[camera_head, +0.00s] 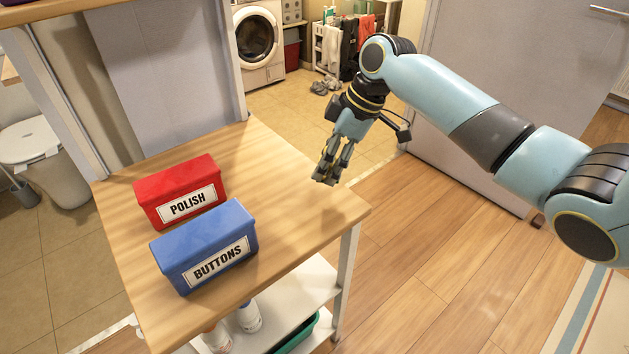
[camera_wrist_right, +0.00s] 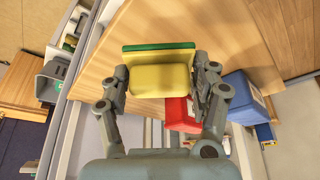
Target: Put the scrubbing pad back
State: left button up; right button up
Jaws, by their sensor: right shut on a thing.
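The scrubbing pad (camera_wrist_right: 158,78) shows in the right wrist view as a yellow block with a green layer along one edge. My right gripper (camera_head: 327,173) is shut on it, with one finger on each side. In the head view the gripper hangs fingers down near the right corner of the wooden tabletop (camera_head: 290,200). The pad cannot be made out in that view. My left gripper is not in view.
A red box labelled POLISH (camera_head: 178,184) and a blue box labelled BUTTONS (camera_head: 204,240), both lidded, stand at the left of the tabletop. Bottles (camera_head: 247,316) and a green container (camera_head: 300,334) are on the shelf below. The tabletop's right side is clear.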

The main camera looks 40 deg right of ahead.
aim_at(316, 193)
jog(key=shift+w+a+f, duration=0.45)
jog(key=shift+a+f, duration=0.05)
jog(key=shift+a, duration=0.25)
jog(key=shift+w+a+f, duration=0.1)
jog(key=shift+a+f, duration=0.1)
jog(key=shift+a, duration=0.05)
jog(key=shift+a+f, duration=0.1)
jog(key=shift+f, duration=0.15)
notch_tip(316, 193, down, 4)
jog(key=shift+r, duration=0.1)
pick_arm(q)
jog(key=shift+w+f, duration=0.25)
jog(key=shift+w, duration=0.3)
pick_arm(e)
jog(key=o, duration=1.2)
jog(key=shift+b, duration=0.3)
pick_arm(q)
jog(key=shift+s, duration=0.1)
